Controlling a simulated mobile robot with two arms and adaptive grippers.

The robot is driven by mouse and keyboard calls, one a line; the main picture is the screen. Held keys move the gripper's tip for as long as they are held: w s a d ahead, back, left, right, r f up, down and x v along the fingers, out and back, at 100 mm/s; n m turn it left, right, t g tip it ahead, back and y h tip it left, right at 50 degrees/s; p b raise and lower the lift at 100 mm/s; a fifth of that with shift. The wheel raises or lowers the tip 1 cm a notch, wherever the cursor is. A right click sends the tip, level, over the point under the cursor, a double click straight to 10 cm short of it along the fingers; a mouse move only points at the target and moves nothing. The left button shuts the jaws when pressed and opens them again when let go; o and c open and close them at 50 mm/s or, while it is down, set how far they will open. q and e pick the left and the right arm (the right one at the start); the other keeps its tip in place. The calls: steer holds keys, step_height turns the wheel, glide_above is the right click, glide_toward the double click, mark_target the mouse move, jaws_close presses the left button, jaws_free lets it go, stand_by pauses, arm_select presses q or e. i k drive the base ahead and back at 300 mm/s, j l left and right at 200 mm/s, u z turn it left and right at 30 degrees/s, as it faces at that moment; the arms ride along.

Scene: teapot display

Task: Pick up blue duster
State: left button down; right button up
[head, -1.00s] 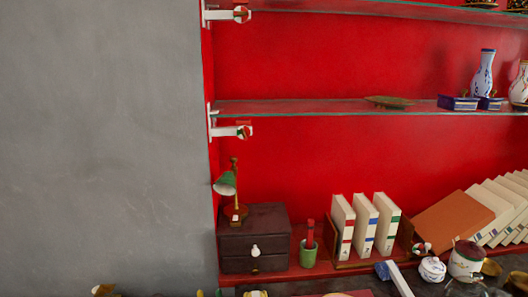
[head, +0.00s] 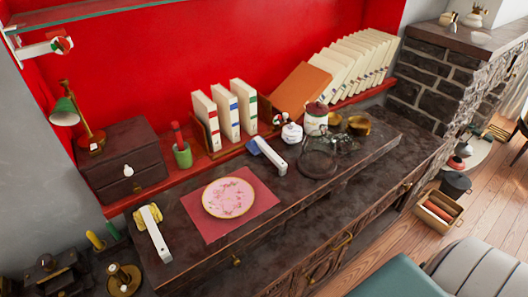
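The blue duster (head: 268,154) has a blue head at its left end and a long white handle slanting down to the right. It lies on the dark wooden cabinet top (head: 250,240), in front of the standing books and left of a white lidded pot. A similar duster with a yellow head (head: 156,235) and white handle lies at the left end of the cabinet top. Neither of my grippers shows in the head view.
A pink plate (head: 228,197) on a red mat (head: 264,193) lies left of the blue duster.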

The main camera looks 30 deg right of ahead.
mark_target(258, 144)
steer(key=l+u, duration=0.1)
steer(key=l, duration=0.3)
steer(key=k+l, duration=0.1)
steer(key=l, duration=0.35)
steer(key=k+l+u, duration=0.15)
steer(key=l, duration=0.25)
steer(key=i, duration=0.05)
